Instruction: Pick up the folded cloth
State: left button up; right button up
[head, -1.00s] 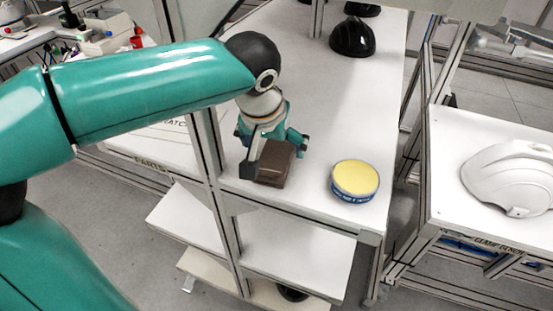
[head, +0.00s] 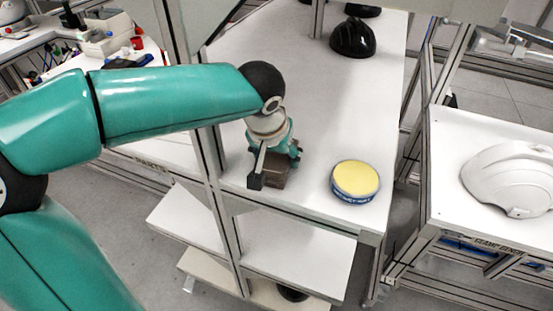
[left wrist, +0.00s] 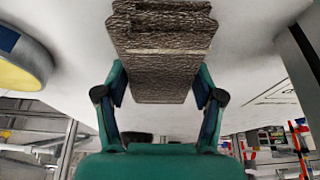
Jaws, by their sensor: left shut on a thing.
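The folded cloth (head: 274,176) is a dark brown, textured, layered block at the near left edge of the white table. In the left wrist view the cloth (left wrist: 160,50) sits between the two fingers. My left gripper (head: 277,164) is shut on it from above, with a finger on either side; it also shows in the left wrist view (left wrist: 160,90). The hand hides part of the cloth in the head view. I cannot tell whether the cloth touches the tabletop. My right gripper is not in view.
A round blue tin with a yellow top (head: 355,180) stands right of the cloth. A black helmet shell (head: 352,38) is at the table's far end. A white shell (head: 510,178) lies on the right bench. A metal post (head: 212,160) stands left of the cloth. The table's middle is clear.

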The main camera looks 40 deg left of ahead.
pick_arm(q)
jog(key=shift+r, duration=0.15)
jog(key=shift+r, duration=1.5)
jog(key=s+d+b, duration=0.1)
jog(key=s+d, duration=0.2)
jog(key=s, duration=0.5)
jog(key=s+d+b, duration=0.1)
jog(key=s+d, duration=0.1)
jog(key=s, duration=0.7)
jog(key=shift+d, duration=0.4)
jog(key=shift+r, duration=0.1)
jog(key=o, duration=0.4)
jog(key=shift+c, duration=1.4)
